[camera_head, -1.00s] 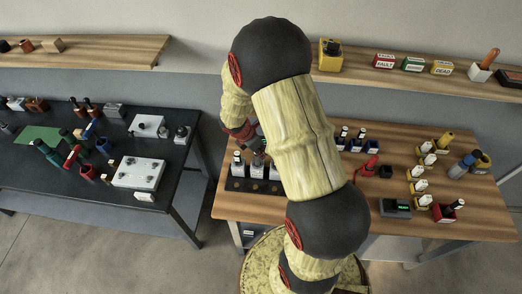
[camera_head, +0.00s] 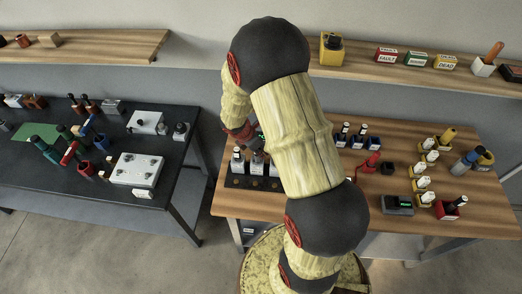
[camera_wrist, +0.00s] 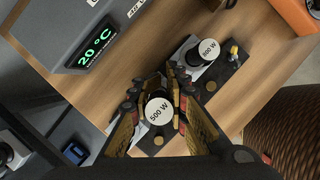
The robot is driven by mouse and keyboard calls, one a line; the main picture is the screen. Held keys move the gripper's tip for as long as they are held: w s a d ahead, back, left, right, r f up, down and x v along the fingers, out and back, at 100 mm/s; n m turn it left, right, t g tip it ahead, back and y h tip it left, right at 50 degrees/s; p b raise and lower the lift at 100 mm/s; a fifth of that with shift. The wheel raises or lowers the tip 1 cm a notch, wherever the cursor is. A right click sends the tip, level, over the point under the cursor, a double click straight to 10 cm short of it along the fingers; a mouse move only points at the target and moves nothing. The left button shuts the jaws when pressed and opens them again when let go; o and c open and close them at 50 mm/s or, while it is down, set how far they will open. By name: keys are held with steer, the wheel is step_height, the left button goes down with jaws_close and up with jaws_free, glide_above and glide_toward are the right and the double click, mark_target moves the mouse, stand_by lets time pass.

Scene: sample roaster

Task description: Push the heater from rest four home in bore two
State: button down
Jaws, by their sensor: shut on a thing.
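In the wrist view a heater with a round white cap marked 500 W (camera_wrist: 159,111) stands between the two fingers of my gripper (camera_wrist: 161,97), which is shut on it. A second heater, marked 800 W (camera_wrist: 209,49), stands apart, above and to the right. Both are at a dark block (camera_wrist: 222,73) with a pale metal part behind. In the head view this dark block (camera_head: 249,183) is at the left end of the wooden table. My arm hides part of it and most of my gripper. The lower end of the held heater is hidden, so its depth in the bore cannot be told.
A grey box with a 20 °C display (camera_wrist: 97,48) stands close by in the wrist view. In the head view, yellow holders (camera_head: 424,183) with white-topped pieces and a red-handled item (camera_head: 373,160) stand to the right.

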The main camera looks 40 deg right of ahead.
steer(key=shift+f+b, duration=0.75)
steer(key=shift+f, duration=0.3)
steer(key=shift+r, duration=0.15)
step_height(320, 180, up, 6)
steer(key=p, duration=0.5)
steer(key=shift+p, duration=0.4)
steer(key=shift+f, duration=0.3)
stand_by(1.2)
steer(key=shift+f+b, duration=0.35)
steer(key=shift+f+b, duration=1.95)
steer(key=shift+f, duration=0.55)
steer(key=shift+r, duration=0.15)
steer(key=shift+r+p, duration=2.85)
steer(key=shift+r, duration=0.15)
